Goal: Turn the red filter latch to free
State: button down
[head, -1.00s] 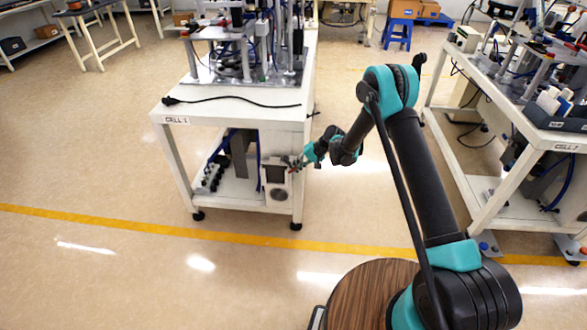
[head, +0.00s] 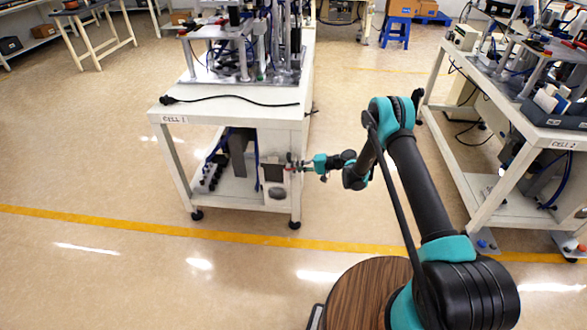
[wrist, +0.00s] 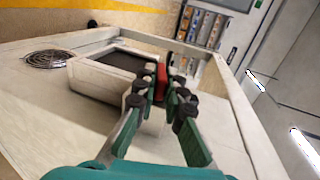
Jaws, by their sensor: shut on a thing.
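The red filter latch (wrist: 161,82) shows in the wrist view at the near edge of a pale filter box (wrist: 90,83) with a dark front panel (wrist: 127,59). My gripper (wrist: 158,92) has its fingers on both sides of the latch and is shut on it. The fingertips hide part of the latch, so its exact angle is hard to tell. In the head view my gripper (head: 297,167) is at the right side of the Cell 1 bench front, beside the dark panel (head: 273,171). The latch is only a tiny red spot there.
A round vent (wrist: 48,58) lies beside the filter box. The Cell 1 bench (head: 235,107) has a lower shelf with dark parts at left. The Cell 2 bench (head: 491,209) stands at the right.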

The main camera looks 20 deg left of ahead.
dwell(0.3)
jog(key=c, duration=1.6)
grip_release()
jog(key=v, duration=1.2)
jog(key=shift+w+f, duration=0.1)
